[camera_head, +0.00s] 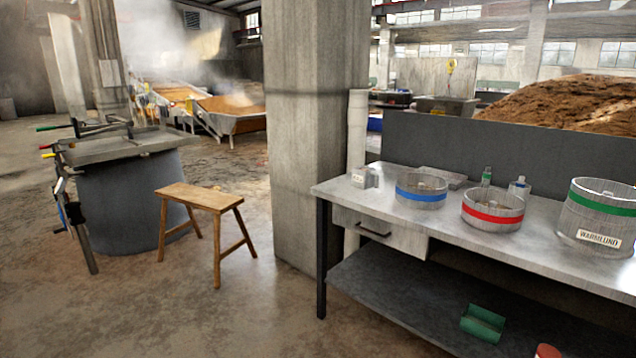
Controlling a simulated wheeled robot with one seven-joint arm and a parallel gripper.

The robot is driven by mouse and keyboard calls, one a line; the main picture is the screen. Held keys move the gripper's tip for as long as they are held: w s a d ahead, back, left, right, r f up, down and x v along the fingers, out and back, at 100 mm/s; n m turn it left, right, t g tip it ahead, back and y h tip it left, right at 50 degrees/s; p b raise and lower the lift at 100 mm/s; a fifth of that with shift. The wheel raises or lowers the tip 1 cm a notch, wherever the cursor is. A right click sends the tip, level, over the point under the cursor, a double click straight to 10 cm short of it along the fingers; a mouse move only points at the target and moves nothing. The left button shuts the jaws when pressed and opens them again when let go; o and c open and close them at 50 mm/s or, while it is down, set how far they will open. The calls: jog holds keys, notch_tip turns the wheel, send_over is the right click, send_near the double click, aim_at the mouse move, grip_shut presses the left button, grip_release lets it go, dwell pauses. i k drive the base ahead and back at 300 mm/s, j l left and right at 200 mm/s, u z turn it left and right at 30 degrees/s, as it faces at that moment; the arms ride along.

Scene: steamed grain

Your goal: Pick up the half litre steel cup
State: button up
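A steel-topped workbench (345,192) stands at the right. On its left end sits a small grey metal-looking vessel (370,180) with a pale label. To its right stand a round grey vessel with a blue band (421,197), a wider one with a red band (492,216) and a larger, taller one with a green band (597,203) and a printed label. I cannot read a volume on any of them, so I cannot tell which is the half litre steel cup. My gripper is not in view.
Two small bottles (519,189) stand behind the banded vessels. A green object (483,323) lies on the lower shelf. A concrete pillar (312,130) stands at the bench's left end. A wooden stool (199,197) stands left, beside open floor.

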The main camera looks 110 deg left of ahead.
aim_at(364, 177)
jog(key=u, duration=3.75)
jog(key=i+j+z, duration=0.3)
jog(key=i+j, duration=0.25)
jog(key=i, duration=0.25)
jog(key=i+j+z, duration=0.25)
jog(key=i+j, duration=0.5)
